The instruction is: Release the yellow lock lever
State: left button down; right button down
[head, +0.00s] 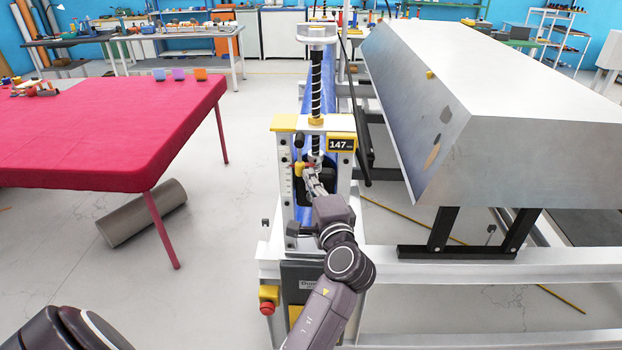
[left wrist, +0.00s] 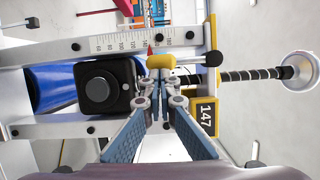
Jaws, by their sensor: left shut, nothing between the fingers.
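The yellow lock lever (left wrist: 176,61) sits on the white scaled frame of the press, at the upper middle of the left wrist view. In the head view it is a small yellow piece (head: 299,169) on the machine's post. My left gripper (head: 313,181) is in front of the post, beside the lever. Its closed fingertips (left wrist: 156,80) lie close to the lever in the left wrist view, with nothing between them. I cannot tell whether they touch the lever. My right gripper is not in view.
A black knob (left wrist: 213,59) is beside the lever. A black block (left wrist: 108,86), a threaded spindle (head: 316,85) and a 147 display (head: 341,144) are close by. A red-covered table (head: 110,135) stands left, a large metal block (head: 500,110) right. A red button (head: 268,293) is low on the machine.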

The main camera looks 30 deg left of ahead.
pick_arm(q)
jog(key=shift+a+f+m, duration=0.1)
jog(key=shift+a+m, duration=0.05)
jog(key=shift+m, duration=0.15)
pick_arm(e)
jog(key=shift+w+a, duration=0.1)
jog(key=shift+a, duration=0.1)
pick_arm(q)
jog(key=shift+s+a+f+m, duration=0.1)
jog(key=shift+s+a+m, duration=0.1)
jog(key=shift+a+m, duration=0.25)
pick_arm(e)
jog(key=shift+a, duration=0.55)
